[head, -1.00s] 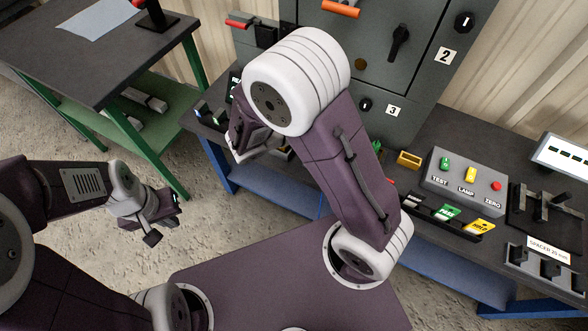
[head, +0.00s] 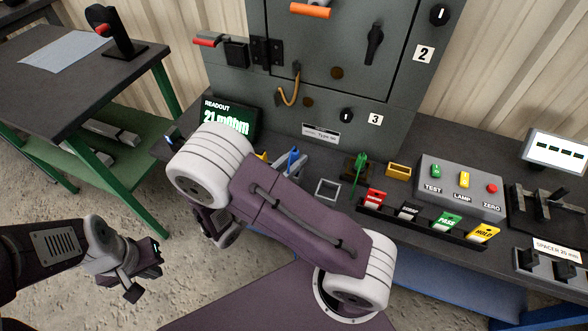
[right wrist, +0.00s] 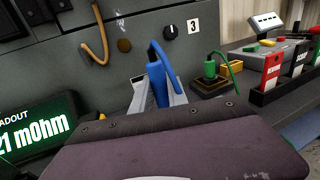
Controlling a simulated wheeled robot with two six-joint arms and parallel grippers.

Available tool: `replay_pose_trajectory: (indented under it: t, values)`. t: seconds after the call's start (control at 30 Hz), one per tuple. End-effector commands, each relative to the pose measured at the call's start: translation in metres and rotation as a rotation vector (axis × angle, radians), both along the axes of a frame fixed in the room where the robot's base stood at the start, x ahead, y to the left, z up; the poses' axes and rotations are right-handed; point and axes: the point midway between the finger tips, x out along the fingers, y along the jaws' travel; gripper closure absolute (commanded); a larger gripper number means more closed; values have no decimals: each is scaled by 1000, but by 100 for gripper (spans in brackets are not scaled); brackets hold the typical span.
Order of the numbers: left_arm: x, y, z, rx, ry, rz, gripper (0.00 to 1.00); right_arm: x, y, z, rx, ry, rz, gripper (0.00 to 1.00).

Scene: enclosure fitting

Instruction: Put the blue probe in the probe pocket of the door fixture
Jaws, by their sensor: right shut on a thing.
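The blue probe (head: 292,158) is held upright between the pale fingers of my right gripper (right wrist: 158,92), in front of the grey enclosure (head: 330,85). In the right wrist view the blue probe (right wrist: 157,72) shows above my wrist, with its bent top near the panel; its lower end is hidden. My right forearm hides part of the bench below it in the head view. I cannot tell which part is the door fixture's probe pocket. My left gripper (head: 146,272) is open and empty over the floor at the left.
A green probe (head: 359,168) stands in a dark holder, right of a square grey frame (head: 327,189). Beyond are a yellow block (head: 398,171), a tag rack (head: 425,226) and a button box (head: 462,187). A readout screen (head: 230,116) stands left; a brown cable (head: 289,94) hangs on the enclosure.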

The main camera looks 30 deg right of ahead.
Motion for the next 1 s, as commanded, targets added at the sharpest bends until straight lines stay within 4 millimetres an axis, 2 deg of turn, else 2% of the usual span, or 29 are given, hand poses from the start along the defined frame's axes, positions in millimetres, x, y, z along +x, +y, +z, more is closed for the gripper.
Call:
replay_pose_trajectory:
  t: [0.03, 0.13, 0.5, 0.53, 0.6, 1.0]
  values:
    - [0, 0, -9, 0, 0, 0, 100, 0, 0, -14, -2, 2, 0, 100]
    - [0, 0, -18, 0, 0, 0, 100, 0, 0, -31, -3, 3, 0, 100]
    - [0, 0, -17, 0, 0, 0, 100, 0, 0, -34, 0, 1, -1, 100]
    - [0, 0, -16, 0, 0, 0, 100, 0, 0, -33, 0, 0, -1, 75]
    - [0, 0, -16, 0, 0, 0, 100, 0, 0, -33, 0, 0, -1, 59]
    - [0, 0, -13, 0, 0, 0, 100, -1, 3, -28, 0, 1, 1, 59]
